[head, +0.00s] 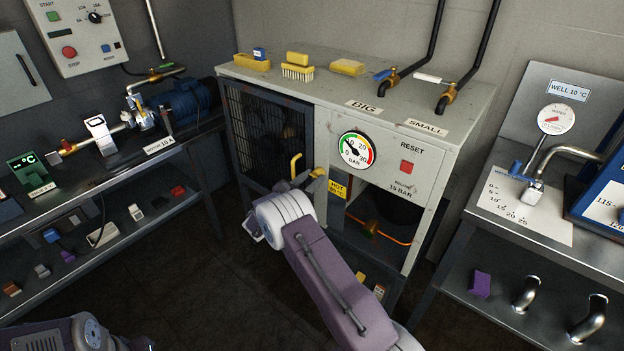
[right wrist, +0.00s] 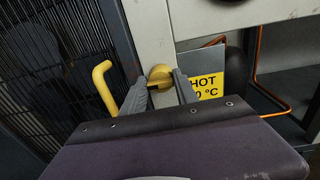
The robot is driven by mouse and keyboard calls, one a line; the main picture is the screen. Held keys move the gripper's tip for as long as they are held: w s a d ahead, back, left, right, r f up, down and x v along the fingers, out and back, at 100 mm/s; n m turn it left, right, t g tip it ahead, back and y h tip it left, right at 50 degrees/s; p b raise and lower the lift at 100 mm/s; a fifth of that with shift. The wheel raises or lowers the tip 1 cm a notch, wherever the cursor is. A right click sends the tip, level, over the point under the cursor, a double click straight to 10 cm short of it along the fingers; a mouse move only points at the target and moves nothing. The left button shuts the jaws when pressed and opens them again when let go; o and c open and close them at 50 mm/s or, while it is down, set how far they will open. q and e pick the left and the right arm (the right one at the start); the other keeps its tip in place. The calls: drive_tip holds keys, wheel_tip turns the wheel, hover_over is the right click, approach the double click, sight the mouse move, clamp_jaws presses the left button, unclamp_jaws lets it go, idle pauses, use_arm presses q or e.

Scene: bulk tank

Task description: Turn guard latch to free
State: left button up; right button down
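The guard latch is a small yellow knob (right wrist: 160,74) on the grey frame post beside the mesh guard door. In the head view the latch (head: 318,172) shows just above my right gripper's tip. My right gripper (right wrist: 159,84) has its two grey fingers apart, one on each side of the latch. I cannot tell whether either finger touches it. In the head view the right gripper (head: 300,187) is partly hidden by my wrist. The dark mesh guard (head: 265,135) looks closed, with a bent yellow handle (right wrist: 104,88) left of the latch. My left gripper is out of view.
A yellow HOT sign (right wrist: 207,86) is close to the right of the fingers. An orange hose (head: 380,233) runs in the open bay to the right. Brushes and sponges (head: 298,66) lie on the cabinet top. Side benches stand left and right.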

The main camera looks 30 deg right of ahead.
drive_tip(key=shift+f, duration=0.1)
drive_tip(key=shift+s+f+m+g+h+b, duration=0.1)
drive_tip(key=shift+f+m+g+h+b, duration=0.1)
drive_tip(key=shift+m+b, duration=5)
drive_tip(key=shift+f+m+g+h+b, duration=0.1)
drive_tip(key=shift+f+m+g+b, duration=0.1)
drive_tip(key=shift+m+b, duration=5)
drive_tip(key=shift+n+b, duration=1.1)
drive_tip(key=c, duration=1)
unclamp_jaws()
drive_tip(key=shift+r, duration=0.1)
drive_tip(key=shift+o, duration=0.2)
drive_tip(key=shift+r, duration=0.1)
